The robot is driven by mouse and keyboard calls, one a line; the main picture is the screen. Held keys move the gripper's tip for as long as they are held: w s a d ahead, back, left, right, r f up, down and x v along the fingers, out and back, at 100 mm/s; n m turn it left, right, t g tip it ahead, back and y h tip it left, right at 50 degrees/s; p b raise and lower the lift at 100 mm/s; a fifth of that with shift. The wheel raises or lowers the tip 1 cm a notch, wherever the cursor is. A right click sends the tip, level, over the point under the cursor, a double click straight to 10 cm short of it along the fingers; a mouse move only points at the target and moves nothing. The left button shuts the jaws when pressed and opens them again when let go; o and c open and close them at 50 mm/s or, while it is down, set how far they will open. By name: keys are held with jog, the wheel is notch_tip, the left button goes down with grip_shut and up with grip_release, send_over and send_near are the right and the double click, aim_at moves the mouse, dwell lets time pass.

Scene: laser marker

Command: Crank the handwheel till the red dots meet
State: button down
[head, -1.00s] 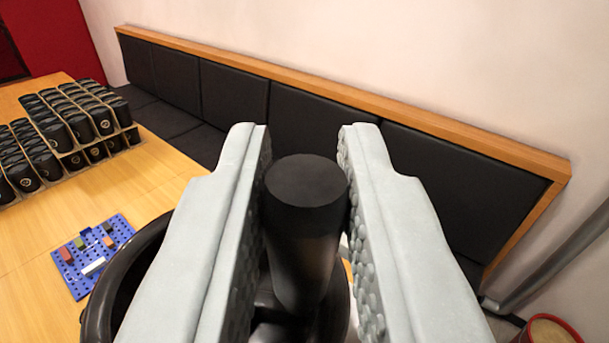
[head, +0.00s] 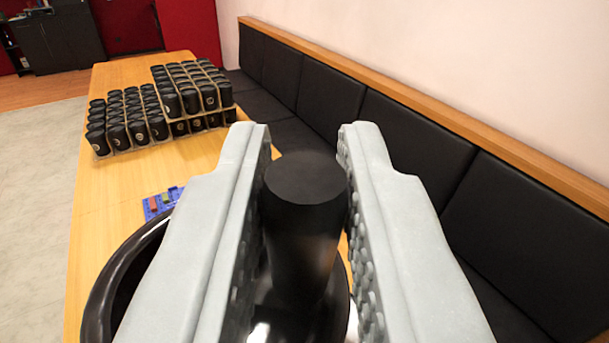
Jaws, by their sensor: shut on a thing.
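My gripper (head: 306,190) fills the middle of the head view, with its two pale grey fingers on either side of a black upright crank handle (head: 305,215). The fingers are shut on this handle. The handle stands on a black handwheel (head: 105,290), whose curved rim shows at the lower left beside and behind the left finger. Most of the wheel is hidden by my fingers. No red dots show in this view.
A long wooden table (head: 100,215) runs away to the back left. Trays of black cups (head: 190,95) stand on it. A blue pegboard (head: 155,206) with small blocks lies partly behind my left finger. A black padded bench (head: 410,140) lines the right wall.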

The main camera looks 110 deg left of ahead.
jog(key=shift+f, duration=0.1)
jog(key=c, duration=1.4)
grip_release()
jog(key=shift+a, duration=0.15)
jog(key=shift+o, duration=0.2)
jog(key=v, duration=1.7)
jog(key=shift+d, duration=0.25)
